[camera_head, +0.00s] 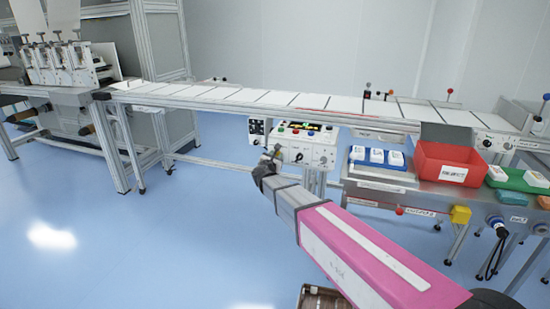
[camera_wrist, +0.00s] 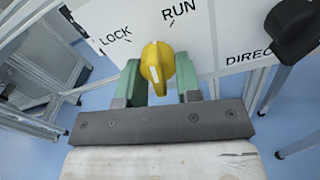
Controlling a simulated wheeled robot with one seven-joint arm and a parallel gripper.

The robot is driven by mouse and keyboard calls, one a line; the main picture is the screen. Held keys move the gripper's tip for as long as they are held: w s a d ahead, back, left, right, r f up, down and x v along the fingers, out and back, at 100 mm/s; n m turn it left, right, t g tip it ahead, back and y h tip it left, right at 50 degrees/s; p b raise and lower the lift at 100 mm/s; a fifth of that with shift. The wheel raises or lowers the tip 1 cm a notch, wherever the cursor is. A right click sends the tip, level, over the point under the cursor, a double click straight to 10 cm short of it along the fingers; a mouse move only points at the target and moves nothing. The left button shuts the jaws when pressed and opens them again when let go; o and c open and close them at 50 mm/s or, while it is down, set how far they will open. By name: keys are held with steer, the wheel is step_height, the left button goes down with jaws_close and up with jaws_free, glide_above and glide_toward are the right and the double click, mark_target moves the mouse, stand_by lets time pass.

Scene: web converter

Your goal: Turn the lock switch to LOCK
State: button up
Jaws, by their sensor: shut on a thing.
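My gripper (camera_wrist: 159,84) is shut on the knob, with a green finger on either side. In the head view, my gripper (camera_head: 271,160) is at the control panel (camera_head: 305,155) and hides the switch.
A black knob (camera_wrist: 291,28) labelled DIREC... is right of the switch. The conveyor (camera_head: 250,97) runs above the panel. A red bin (camera_head: 448,160) and a blue tray (camera_head: 377,168) stand on a bench to the right. The floor at left is clear.

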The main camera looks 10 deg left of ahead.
steer(key=n, duration=0.5)
steer(key=shift+d+n, duration=0.25)
steer(key=shift+n, duration=0.05)
steer(key=n, duration=0.5)
steer(key=shift+d+r+n, duration=0.1)
steer(key=shift+d+n, duration=0.1)
steer(key=shift+n, duration=0.1)
steer(key=o, duration=0.8)
steer(key=shift+o, duration=0.2)
steer(key=s, duration=1.1)
steer(key=shift+a, duration=0.45)
steer(key=shift+w, duration=0.1)
